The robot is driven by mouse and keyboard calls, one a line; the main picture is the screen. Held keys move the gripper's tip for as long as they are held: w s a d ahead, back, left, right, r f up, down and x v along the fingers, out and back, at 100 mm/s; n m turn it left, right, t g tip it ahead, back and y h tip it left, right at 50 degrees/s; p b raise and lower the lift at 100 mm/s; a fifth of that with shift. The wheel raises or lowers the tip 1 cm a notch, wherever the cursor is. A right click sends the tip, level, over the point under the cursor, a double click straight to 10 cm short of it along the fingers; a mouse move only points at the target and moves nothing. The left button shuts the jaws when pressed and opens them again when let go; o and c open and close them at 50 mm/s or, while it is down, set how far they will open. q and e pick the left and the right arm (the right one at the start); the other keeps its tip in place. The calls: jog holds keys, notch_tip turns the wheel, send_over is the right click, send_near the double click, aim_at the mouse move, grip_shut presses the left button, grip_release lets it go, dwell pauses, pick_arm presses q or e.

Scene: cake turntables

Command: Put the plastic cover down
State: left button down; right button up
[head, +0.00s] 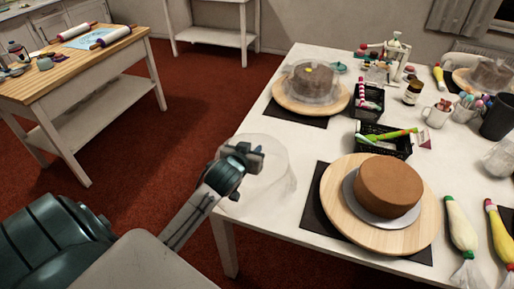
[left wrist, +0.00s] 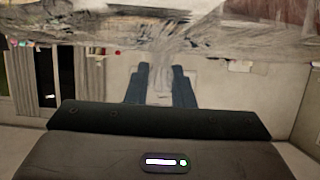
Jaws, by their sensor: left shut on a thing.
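The plastic cover (head: 276,178) is a clear, see-through cylinder at the left edge of the white table, left of the near cake. My left gripper (head: 255,158) is shut on it at its upper part. I cannot tell whether the cover's lower rim touches the table. In the left wrist view the two blue fingers of my left gripper (left wrist: 160,88) show, with blurred clear plastic (left wrist: 175,50) beyond them. A bare brown cake (head: 388,186) sits on a round wooden turntable (head: 335,215) to the right. My right gripper is not in view.
A second cake under a clear cover (head: 300,80) stands on a turntable at the back. Black baskets (head: 398,148), a mug (head: 437,117) and piping bags (head: 462,235) crowd the right side of the white table (head: 285,145). A wooden side table (head: 75,62) stands at left.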

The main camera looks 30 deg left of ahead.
aim_at(257, 142)
pick_arm(q)
jog(key=w, duration=0.2)
jog(key=w+a, duration=0.1)
jog(key=w, duration=0.1)
jog(key=shift+f+p, duration=0.15)
jog(key=shift+p, duration=0.15)
jog(key=shift+w+f, duration=0.15)
jog(key=shift+f, duration=0.05)
notch_tip(257, 142, down, 3)
jog(key=shift+f+p, duration=0.15)
jog(key=shift+p, duration=0.25)
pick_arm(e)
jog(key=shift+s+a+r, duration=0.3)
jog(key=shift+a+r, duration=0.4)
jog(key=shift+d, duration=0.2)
pick_arm(q)
jog(key=c, duration=1.3)
grip_release()
jog(key=shift+o, duration=0.2)
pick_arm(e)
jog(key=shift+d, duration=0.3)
